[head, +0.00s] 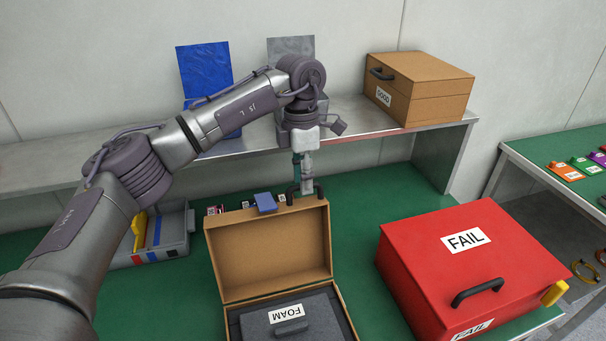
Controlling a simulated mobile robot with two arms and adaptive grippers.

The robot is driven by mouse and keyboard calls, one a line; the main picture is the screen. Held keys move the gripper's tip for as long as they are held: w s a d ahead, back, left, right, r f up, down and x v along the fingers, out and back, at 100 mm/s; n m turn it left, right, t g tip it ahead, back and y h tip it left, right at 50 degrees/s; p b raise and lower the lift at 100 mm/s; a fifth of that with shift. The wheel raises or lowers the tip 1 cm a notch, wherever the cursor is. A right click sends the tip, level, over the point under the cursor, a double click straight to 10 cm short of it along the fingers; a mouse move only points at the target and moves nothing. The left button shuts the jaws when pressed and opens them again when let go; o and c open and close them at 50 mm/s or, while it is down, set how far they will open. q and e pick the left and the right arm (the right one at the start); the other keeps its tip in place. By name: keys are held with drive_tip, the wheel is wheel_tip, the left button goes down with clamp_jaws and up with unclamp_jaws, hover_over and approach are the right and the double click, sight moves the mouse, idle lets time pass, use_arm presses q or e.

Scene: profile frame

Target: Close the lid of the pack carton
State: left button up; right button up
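The brown pack carton (349,328) stands on the green bench top at the lower middle, partly cut off by the bottom edge. Its lid (267,255) is open and stands up at the back, inner face towards me. A dark handle (319,191) shows at the lid's upper right edge. A dark grey foam block (292,331) labelled FOAM lies inside the carton. My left gripper (305,188) points down at the lid's top edge, right by the handle. Its fingers are seen narrow, so their opening and any grip on the handle are unclear. My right gripper is out of view.
A red FAIL box (440,275) stands to the right. A closed brown GOOD carton (437,90) sits on the metal shelf (350,112) behind. A grey bin (174,225) is at the left, and a small blue item (265,203) shows behind the lid.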

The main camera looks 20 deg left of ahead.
use_arm(q)
drive_tip(key=shift+f, duration=0.1)
clamp_jaws()
idle(0.4)
